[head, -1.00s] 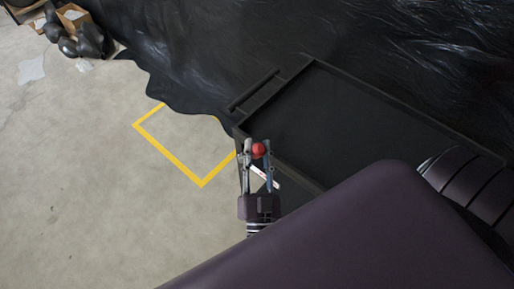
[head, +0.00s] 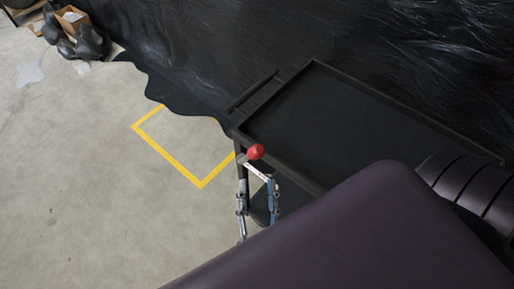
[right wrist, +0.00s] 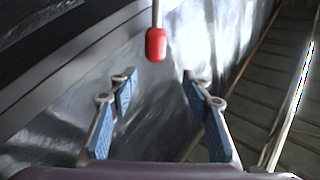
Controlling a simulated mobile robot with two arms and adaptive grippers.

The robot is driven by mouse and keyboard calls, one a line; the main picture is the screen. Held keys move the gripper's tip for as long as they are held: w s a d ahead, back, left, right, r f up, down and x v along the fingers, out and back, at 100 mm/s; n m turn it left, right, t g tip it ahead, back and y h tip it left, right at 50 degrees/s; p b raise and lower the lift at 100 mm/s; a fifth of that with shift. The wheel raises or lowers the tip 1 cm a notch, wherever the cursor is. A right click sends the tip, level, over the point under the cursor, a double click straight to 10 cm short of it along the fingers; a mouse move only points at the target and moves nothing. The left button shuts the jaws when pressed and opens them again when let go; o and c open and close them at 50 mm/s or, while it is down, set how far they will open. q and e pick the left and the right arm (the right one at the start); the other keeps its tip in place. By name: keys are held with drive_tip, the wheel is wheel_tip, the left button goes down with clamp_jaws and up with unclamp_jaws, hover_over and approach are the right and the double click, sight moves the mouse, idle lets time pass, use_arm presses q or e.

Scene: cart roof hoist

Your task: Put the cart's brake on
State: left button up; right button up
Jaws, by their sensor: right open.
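The black cart (head: 297,172) stands right of centre in the head view, with a flat tray top and a handle bar (head: 252,91) at its far left end. A pale brake lever (head: 258,171) with a red knob (head: 256,152) sticks out at its near left corner. My right gripper (head: 256,183) is open and empty, below the knob in the picture and apart from it. In the right wrist view, the red knob (right wrist: 156,45) hangs beyond the open fingertips (right wrist: 156,78), roughly centred between them. My left gripper is not in view.
A yellow floor marking (head: 168,157) lies left of the cart. Dark crumpled sheeting (head: 190,50) covers the area behind it. Boxes and dark rounded objects (head: 90,42) sit at the far left. The concrete floor at left is clear.

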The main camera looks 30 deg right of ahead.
drive_tip(key=shift+s+a, duration=0.35)
drive_tip(key=shift+s, duration=0.3)
drive_tip(key=shift+s+a, duration=0.35)
drive_tip(key=shift+s, duration=0.25)
drive_tip(key=shift+s+a, duration=0.35)
drive_tip(key=shift+s, duration=0.3)
drive_tip(key=shift+w, duration=0.1)
drive_tip(key=c, duration=0.4)
drive_tip(key=shift+w+a+n, duration=0.25)
drive_tip(key=shift+w+n, duration=0.25)
drive_tip(key=shift+n, duration=0.7)
drive_tip(key=c, duration=0.5)
drive_tip(key=w+n, duration=0.1)
drive_tip(key=n, duration=0.2)
drive_tip(key=w+a+n, duration=0.1)
drive_tip(key=n, duration=0.3)
drive_tip(key=w+a+n, duration=0.1)
drive_tip(key=w+n, duration=0.1)
drive_tip(key=n, duration=0.1)
drive_tip(key=shift+f+b, duration=0.3)
clamp_jaws()
drive_tip(key=r+n+p, duration=0.2)
drive_tip(key=n+p, duration=0.2)
drive_tip(key=n, duration=0.2)
hover_over(244, 157)
drive_tip(key=s+a, duration=0.2)
drive_tip(key=s, duration=0.2)
drive_tip(key=shift+d+f, duration=0.1)
drive_tip(key=shift+d, duration=0.05)
